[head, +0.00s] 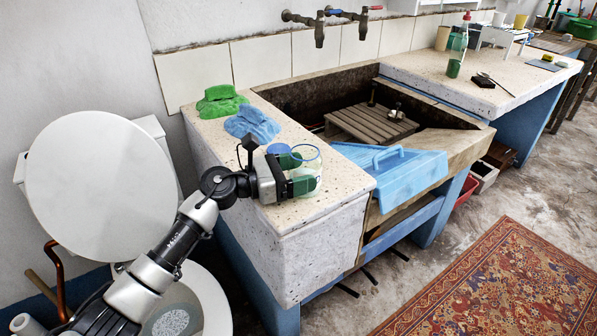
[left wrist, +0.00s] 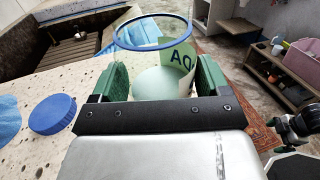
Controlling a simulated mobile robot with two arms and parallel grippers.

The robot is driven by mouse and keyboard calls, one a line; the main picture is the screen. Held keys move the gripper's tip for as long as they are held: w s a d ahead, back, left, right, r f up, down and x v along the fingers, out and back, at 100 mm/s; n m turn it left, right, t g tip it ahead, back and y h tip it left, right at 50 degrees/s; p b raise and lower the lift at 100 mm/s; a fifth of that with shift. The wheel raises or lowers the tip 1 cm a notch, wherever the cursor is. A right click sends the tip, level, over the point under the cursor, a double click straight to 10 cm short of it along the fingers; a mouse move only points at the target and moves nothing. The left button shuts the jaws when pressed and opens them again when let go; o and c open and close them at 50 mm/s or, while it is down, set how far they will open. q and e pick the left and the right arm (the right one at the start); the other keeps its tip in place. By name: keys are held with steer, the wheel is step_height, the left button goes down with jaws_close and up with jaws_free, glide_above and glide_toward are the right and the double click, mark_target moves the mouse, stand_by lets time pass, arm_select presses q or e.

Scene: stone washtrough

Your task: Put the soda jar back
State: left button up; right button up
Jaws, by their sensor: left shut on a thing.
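The soda jar (head: 311,160) is clear glass with a blue rim. I cannot tell whether the jar's base touches the counter. A blue lid (head: 279,149) lies on the counter beside the jar; it also shows in the left wrist view (left wrist: 53,114).
A green cloth (head: 220,100) and a blue cloth (head: 252,123) lie behind on the counter. A blue dustpan-like piece (head: 395,168) leans at the trough to the right. The far counter (head: 430,68) holds a bottle (head: 461,40) and a small white rack (head: 503,36).

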steer(key=shift+w+r, duration=0.2)
steer(key=shift+r, duration=0.15)
arm_select(q)
steer(key=shift+f, duration=0.1)
arm_select(e)
steer(key=shift+a+r, duration=0.1)
arm_select(q)
steer(key=o, duration=1.1)
arm_select(e)
steer(key=shift+r, duration=0.15)
steer(key=shift+s, duration=0.2)
arm_select(q)
steer(key=shift+r, duration=0.25)
steer(key=shift+f+v, duration=0.2)
steer(key=shift+v, duration=0.8)
steer(key=v, duration=1)
steer(key=shift+r, duration=0.15)
arm_select(e)
steer(key=shift+w+r, duration=0.2)
steer(key=shift+r, duration=0.15)
